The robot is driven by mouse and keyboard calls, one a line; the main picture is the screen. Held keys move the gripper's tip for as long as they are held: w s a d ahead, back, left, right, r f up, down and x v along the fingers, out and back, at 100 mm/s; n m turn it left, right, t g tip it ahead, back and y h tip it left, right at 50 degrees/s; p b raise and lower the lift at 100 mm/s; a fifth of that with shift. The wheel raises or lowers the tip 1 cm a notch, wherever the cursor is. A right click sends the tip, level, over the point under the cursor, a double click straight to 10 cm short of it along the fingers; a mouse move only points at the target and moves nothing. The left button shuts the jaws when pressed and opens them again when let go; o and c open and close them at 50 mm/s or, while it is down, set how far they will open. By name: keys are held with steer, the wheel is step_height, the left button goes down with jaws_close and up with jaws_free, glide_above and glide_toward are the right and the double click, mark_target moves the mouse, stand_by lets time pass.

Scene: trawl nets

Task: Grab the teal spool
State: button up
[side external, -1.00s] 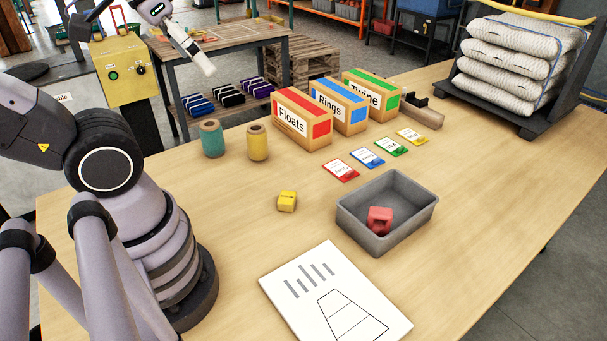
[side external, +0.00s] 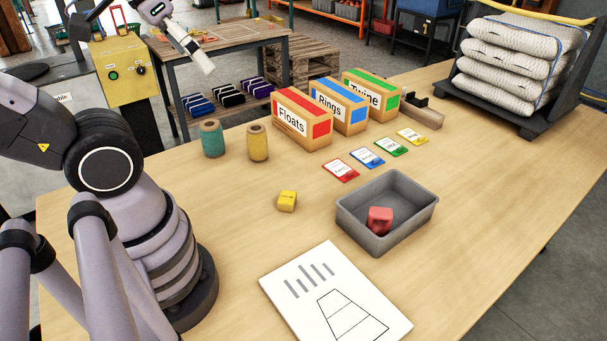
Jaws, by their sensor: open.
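The teal spool (side external: 212,138) stands upright on the wooden table, toward the back left, with a tan rim on top. A yellow spool (side external: 257,143) stands upright just to its right, with a small gap between them. Parts of my arm fill the left side of the view, but my gripper is not visible. Nothing touches or covers the teal spool.
Boxes marked Floats (side external: 302,120), Rings (side external: 338,106) and Twine (side external: 371,94) stand right of the spools. A yellow block (side external: 287,201) lies in front. A grey bin (side external: 410,222) holds a red block (side external: 380,220). A drawing sheet (side external: 290,273) lies near the front.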

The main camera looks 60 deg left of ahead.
steer(key=w+a+f+g+y, duration=0.2)
steer(key=a+f+g+y, duration=0.2)
steer(key=a+g, duration=0.3)
steer(key=m+g+y, duration=0.2)
steer(key=m+y, duration=1.2)
glide_above(213, 142)
steer(key=d, duration=0.5)
step_height(213, 142, down, 21)
steer(key=f+m+t, duration=0.1)
steer(key=f, duration=0.4)
steer(key=f+m+t, duration=0.1)
steer(key=f, duration=0.3)
steer(key=w+f+m+t, duration=0.1)
steer(key=f, duration=0.4)
steer(key=shift+a+f+m, duration=0.35)
steer(key=shift+m, duration=0.05)
steer(key=shift+a+r, duration=0.15)
steer(key=shift+a, duration=3.65)
steer(key=shift+c, duration=0.4)
